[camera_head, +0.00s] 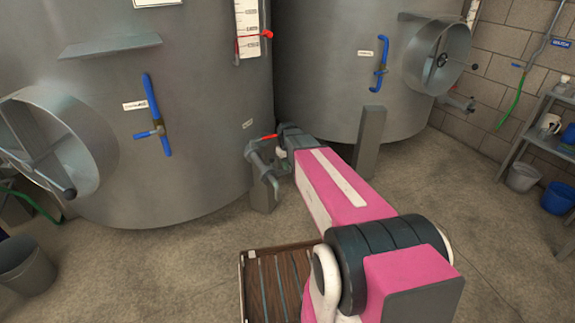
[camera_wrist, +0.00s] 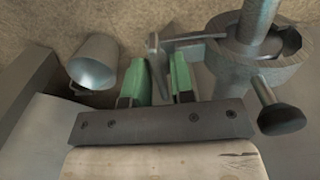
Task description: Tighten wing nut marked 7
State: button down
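My gripper (camera_wrist: 160,78) has two green fingers, set apart from each other in the wrist view. A narrow grey metal piece (camera_wrist: 154,50) stands between or just beyond them. It may be a wing of a wing nut, but I cannot tell, and no number 7 can be read. I see no clear grip on it. A round metal fitting (camera_wrist: 262,62) with an upright pipe and a dark knob (camera_wrist: 282,119) is just right of the fingers. In the head view my arm reaches to pipework (camera_head: 262,165) low on the left tank; the fingertips are hidden there.
A metal cup-like piece (camera_wrist: 96,62) is left of the fingers. Shelving and buckets (camera_head: 523,177) stand right; the floor between is clear.

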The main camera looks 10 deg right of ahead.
jog(key=shift+m, duration=0.3)
jog(key=m, duration=0.3)
jog(key=shift+m, duration=0.3)
jog(key=m, duration=0.4)
jog(key=shift+m, duration=0.3)
jog(key=m, duration=0.9)
dwell(0.4)
jog(key=c, duration=1)
grip_release()
jog(key=shift+o, duration=0.2)
jog(key=shift+r, duration=0.1)
